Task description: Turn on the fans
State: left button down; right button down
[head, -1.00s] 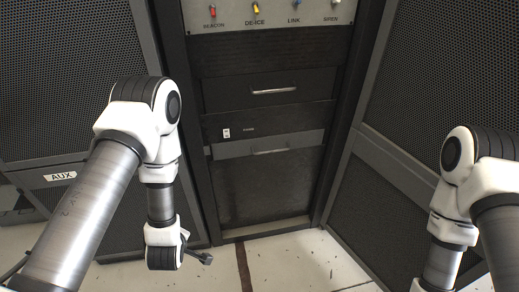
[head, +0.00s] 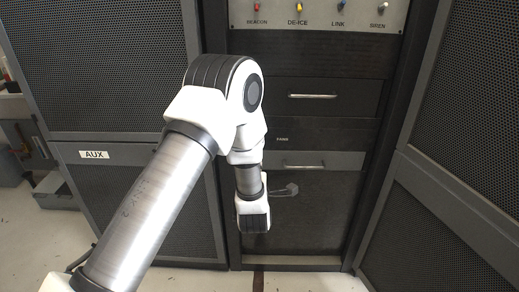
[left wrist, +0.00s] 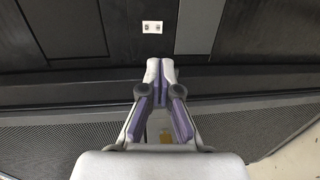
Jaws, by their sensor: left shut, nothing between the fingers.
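The fans switch (left wrist: 152,27) is a small white plate on the dark rack panel, at the top of the left wrist view. In the head view my left arm hides the switch; only its small label (head: 282,139) shows. My left gripper (left wrist: 160,65) is shut and empty, its purple-lined fingers meeting at the tips. In the left wrist view the tips appear just below the switch, with a visible gap between them. I cannot tell the switch's position. My right gripper is in neither current view.
A panel (head: 361,15) with BEACON, DE-ICE, LINK and SIREN toggles sits above. A drawer handle (head: 312,96) and a lower handle (head: 305,167) are on the rack. Mesh doors flank it: the AUX cabinet (head: 95,90) left, another (head: 470,120) right.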

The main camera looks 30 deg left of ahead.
pick_arm(q)
jog(key=x, duration=1.3)
jog(key=shift+b, duration=0.35)
pick_arm(e)
jog(key=shift+f, duration=0.4)
